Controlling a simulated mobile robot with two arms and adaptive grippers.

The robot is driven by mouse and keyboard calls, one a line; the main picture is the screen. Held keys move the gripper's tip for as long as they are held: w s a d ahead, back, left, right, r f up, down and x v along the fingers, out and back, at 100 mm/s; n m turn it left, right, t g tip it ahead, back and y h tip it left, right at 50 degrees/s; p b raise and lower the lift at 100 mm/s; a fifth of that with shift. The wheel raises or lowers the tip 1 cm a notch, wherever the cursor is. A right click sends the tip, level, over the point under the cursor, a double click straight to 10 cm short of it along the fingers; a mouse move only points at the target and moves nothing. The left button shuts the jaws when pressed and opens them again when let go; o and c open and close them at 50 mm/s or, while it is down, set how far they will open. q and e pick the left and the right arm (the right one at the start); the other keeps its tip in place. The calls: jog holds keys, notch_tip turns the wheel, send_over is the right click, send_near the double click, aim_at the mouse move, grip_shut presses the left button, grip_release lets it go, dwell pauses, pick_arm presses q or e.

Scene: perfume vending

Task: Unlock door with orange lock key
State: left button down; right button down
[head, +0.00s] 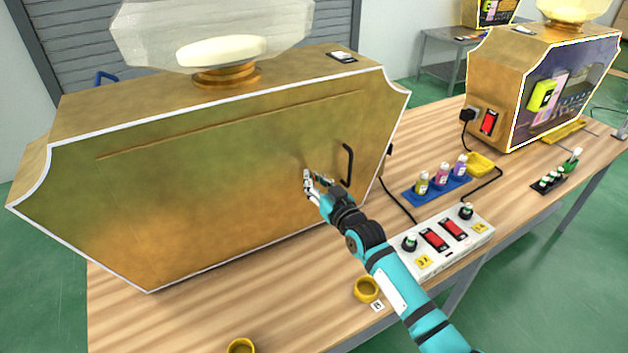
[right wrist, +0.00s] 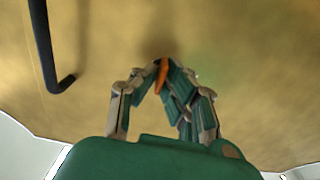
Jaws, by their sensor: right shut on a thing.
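The large gold machine's door (head: 200,185) fills the left of the head view and looks shut. A black handle (head: 347,165) is on its right part; it also shows at the upper left of the right wrist view (right wrist: 44,50). My right gripper (head: 308,178) is at the door face, left of the handle. In the right wrist view its fingers (right wrist: 162,72) are closed around a small orange key (right wrist: 162,78), pointing at the door. The lock is hidden behind the fingertips, so I cannot tell whether the key is in it. My left gripper is out of view.
A power strip (head: 440,245) with red switches lies on the wooden table (head: 120,310), near my right arm. A blue tray (head: 412,196) of small bottles stands behind it. Yellow rings (head: 367,289) lie near the front edge. A second machine (head: 500,75) stands at the right.

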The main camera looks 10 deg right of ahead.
jog(key=shift+m, duration=0.3)
jog(key=m, duration=0.4)
jog(key=shift+d+m+p, duration=0.1)
jog(key=shift+m+p, duration=0.2)
jog(key=shift+p, duration=0.05)
jog(key=m, duration=0.5)
jog(key=shift+f, duration=0.1)
jog(key=m, duration=0.4)
jog(key=shift+d+f+m, duration=0.1)
jog(key=shift+m, duration=1.7)
jog(key=c, duration=1.5)
grip_release()
